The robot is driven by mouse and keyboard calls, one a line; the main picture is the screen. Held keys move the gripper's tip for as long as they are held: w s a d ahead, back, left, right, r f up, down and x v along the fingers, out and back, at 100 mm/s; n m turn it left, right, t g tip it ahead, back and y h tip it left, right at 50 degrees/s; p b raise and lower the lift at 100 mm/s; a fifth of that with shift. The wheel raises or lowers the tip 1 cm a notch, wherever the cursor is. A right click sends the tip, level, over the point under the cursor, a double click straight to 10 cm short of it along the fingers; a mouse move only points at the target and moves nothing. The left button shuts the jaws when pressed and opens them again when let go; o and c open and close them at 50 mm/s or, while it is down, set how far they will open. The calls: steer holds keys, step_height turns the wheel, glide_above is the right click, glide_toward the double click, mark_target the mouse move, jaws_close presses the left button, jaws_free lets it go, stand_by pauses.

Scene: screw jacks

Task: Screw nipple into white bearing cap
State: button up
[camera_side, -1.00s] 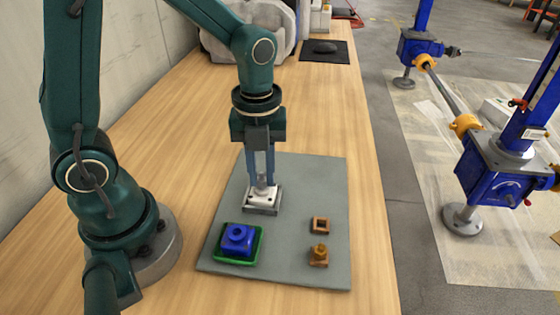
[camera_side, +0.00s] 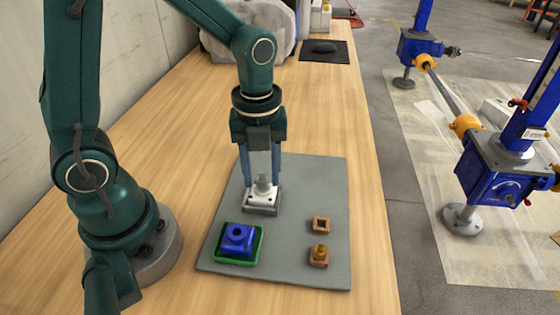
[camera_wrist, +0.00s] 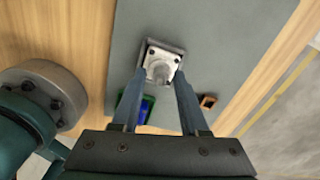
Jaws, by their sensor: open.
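The white bearing cap (camera_side: 252,196) sits in a grey holder on the grey mat, and it also shows in the wrist view (camera_wrist: 150,54). The grey metal nipple (camera_side: 263,185) stands upright in the middle of the cap; the wrist view shows it too (camera_wrist: 160,70). How deep its thread sits is hidden. My gripper (camera_side: 262,180) is pointing down over the cap with its blue fingers spread apart, one on each side of the nipple. In the wrist view the open fingers (camera_wrist: 160,83) show a gap to the nipple.
A blue housing (camera_side: 237,239) lies in a green tray (camera_side: 222,259) at the mat's front left. A brown square holder (camera_side: 321,224) and a holder with a brass part (camera_side: 319,254) stand at the right. The mat (camera_side: 285,245) is clear between them.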

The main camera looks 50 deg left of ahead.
steer(key=n, duration=0.5)
steer(key=shift+n, duration=0.3)
steer(key=n, duration=1)
steer(key=shift+n, duration=0.4)
steer(key=n, duration=0.5)
jaws_close()
steer(key=m, duration=0.5)
steer(key=shift+m, duration=0.3)
steer(key=m, duration=0.6)
steer(key=shift+f+m, duration=0.1)
steer(key=shift+m, duration=0.2)
steer(key=m, duration=1.1)
steer(key=shift+m, duration=0.3)
